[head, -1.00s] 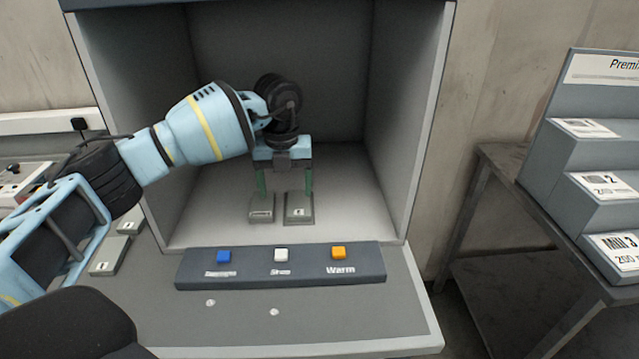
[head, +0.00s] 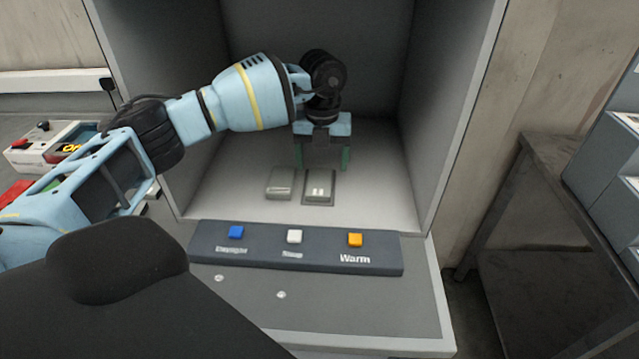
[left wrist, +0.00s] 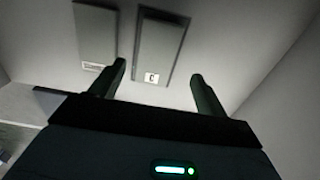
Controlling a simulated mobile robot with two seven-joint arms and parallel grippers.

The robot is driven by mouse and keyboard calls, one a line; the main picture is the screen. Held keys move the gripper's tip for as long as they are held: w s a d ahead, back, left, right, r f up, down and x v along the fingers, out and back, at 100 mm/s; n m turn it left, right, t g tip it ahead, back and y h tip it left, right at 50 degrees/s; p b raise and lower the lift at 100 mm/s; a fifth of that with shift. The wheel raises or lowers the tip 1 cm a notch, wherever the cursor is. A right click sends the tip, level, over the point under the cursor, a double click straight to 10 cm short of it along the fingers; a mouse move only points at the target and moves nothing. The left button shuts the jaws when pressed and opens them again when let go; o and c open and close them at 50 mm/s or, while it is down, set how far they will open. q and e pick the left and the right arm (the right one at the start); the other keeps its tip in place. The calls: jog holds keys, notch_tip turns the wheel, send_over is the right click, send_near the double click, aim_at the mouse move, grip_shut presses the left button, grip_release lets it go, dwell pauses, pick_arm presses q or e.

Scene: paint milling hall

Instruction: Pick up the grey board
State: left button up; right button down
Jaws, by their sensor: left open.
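Two small grey boards lie flat, side by side, on the floor of the grey booth: a left board (head: 280,184) and a labelled right board (head: 318,187) with a darker edge. Both look grey, and I cannot tell which one the task names. My left gripper (head: 323,162) is open and empty, pointing down just behind and above the right board. In the left wrist view, the right board (left wrist: 160,45) shows between the open fingers and beyond their tips, and the left board (left wrist: 95,35) lies outside the left finger. My right gripper is out of view.
The booth's side walls stand close on both sides. A dark button panel (head: 295,248) with blue, white and orange buttons runs along the booth's front. A dark metal table (head: 560,170) stands at the right. A control box (head: 42,145) is at the far left.

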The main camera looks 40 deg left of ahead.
aim_at(320, 181)
pick_arm(q)
jog(key=f, duration=0.5)
jog(key=shift+s+a, duration=0.15)
jog(key=shift+a, duration=0.1)
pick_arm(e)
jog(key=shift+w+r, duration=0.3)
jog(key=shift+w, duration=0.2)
pick_arm(q)
jog(key=c, duration=1.1)
jog(key=shift+c, duration=0.2)
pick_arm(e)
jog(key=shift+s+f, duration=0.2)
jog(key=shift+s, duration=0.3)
pick_arm(q)
jog(key=shift+r, duration=0.15)
jog(key=shift+r, duration=0.55)
notch_tip(320, 181, up, 2)
jog(key=shift+r, duration=0.1)
jog(key=s+d, duration=0.2)
jog(key=d, duration=0.3)
jog(key=s+d+r, duration=0.1)
jog(key=s+d, duration=0.1)
jog(key=d, duration=0.2)
jog(key=s+d, duration=0.2)
jog(key=d, duration=0.3)
jog(key=shift+s+d+r, duration=0.25)
jog(key=shift+s+d, duration=0.05)
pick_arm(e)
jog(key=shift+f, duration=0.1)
